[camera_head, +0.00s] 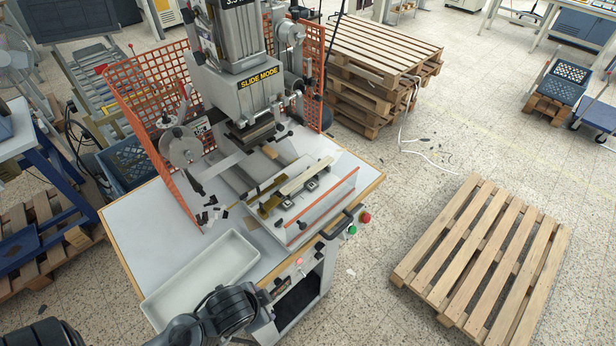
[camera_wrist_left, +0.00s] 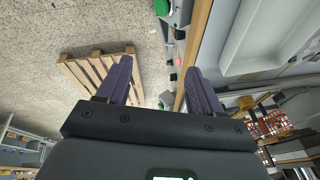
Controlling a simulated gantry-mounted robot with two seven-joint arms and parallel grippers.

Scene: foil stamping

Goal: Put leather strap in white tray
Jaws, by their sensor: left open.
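The white tray (camera_head: 158,297) lies empty on the near left of the press table, and a white tray-like rim shows at the upper right of the left wrist view (camera_wrist_left: 228,62). A long pale beige strip (camera_head: 306,177), possibly the leather strap, lies on the press bed; I cannot tell for sure. My left arm is at the bottom of the head view, close to the tray's near end, and its fingertips are not clear there. In the left wrist view my left gripper (camera_wrist_left: 158,75) is open, with nothing between its fingers. My right gripper is not in view.
The foil press (camera_head: 235,85) stands at the back of the table (camera_head: 125,215), with orange mesh guards (camera_head: 140,100) around it. Small dark scraps lie left of the bed. A green and a red button (camera_head: 365,217) sit at the right edge. A wooden pallet (camera_head: 485,260) lies on the floor.

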